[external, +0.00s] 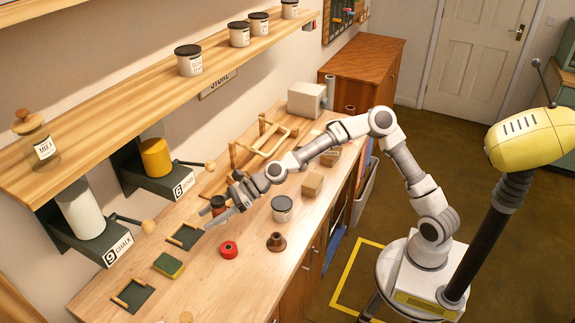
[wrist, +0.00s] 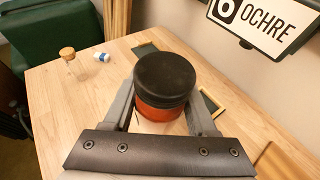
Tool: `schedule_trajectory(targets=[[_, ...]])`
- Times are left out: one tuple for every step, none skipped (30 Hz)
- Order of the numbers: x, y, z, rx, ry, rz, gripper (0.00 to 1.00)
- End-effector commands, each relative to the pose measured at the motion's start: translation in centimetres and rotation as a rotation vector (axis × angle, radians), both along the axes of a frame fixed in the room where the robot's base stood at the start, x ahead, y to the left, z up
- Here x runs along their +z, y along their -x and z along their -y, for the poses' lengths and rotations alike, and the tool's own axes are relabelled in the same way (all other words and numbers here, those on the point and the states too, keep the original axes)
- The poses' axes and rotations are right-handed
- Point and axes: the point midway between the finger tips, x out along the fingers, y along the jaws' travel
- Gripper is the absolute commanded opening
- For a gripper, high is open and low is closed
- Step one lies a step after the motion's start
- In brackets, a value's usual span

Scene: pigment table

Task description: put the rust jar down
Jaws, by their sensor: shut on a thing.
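The rust jar (wrist: 160,113) has a black lid and an orange-red body. My gripper (wrist: 161,98) is shut on it, with one finger on each side. In the external view my gripper (external: 220,214) is over the wooden counter, and the jar (external: 217,203) shows partly behind the fingers. Its base is hidden, so I cannot tell whether it touches the counter. A dark, wood-edged tray (external: 184,237) lies just left of and nearer than my gripper.
A red round object (external: 229,250), a brown stand (external: 276,242) and a white jar (external: 282,210) stand nearby. A green-yellow block (external: 168,265) and another dark tray (external: 132,297) lie nearer. Dispensers (external: 160,180) line the wall under the shelf.

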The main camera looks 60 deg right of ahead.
Motion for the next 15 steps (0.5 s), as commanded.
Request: schedule_trajectory(targets=[[0.4, 0.0, -0.2, -0.005, 0.001, 0.002, 0.0], [-0.6, 0.1, -0.4, -0.018, 0.001, -0.004, 0.0], [-1.4, 0.0, -0.5, -0.038, 0.001, -0.003, 0.0], [-1.9, -0.1, -0.6, -0.053, 0.001, -0.004, 0.0], [-2.5, -0.2, -0.6, -0.069, 0.001, -0.003, 0.0], [-3.2, -0.3, -0.6, -0.092, 0.001, -0.003, 0.0], [-3.8, -0.4, -0.6, -0.112, 0.001, -0.002, 0.0], [-4.3, -0.4, -0.6, -0.132, 0.001, -0.003, 0.0], [-5.1, -0.6, -0.4, -0.163, 0.001, -0.003, 0.0], [-5.7, -0.7, -0.2, -0.19, 0.002, -0.002, 0.0], [-6.3, -0.8, 0.0, -0.218, 0.002, -0.001, 0.0], [-7.1, -1.0, 0.4, -0.261, 0.004, 0.0, 0.0], [-7.5, -1.2, 0.8, -0.299, 0.005, 0.003, 0.0], [-8.0, -1.3, 1.3, -0.341, 0.006, 0.004, 0.0], [-8.3, -1.6, 2.0, -0.392, 0.008, 0.008, 0.0]])
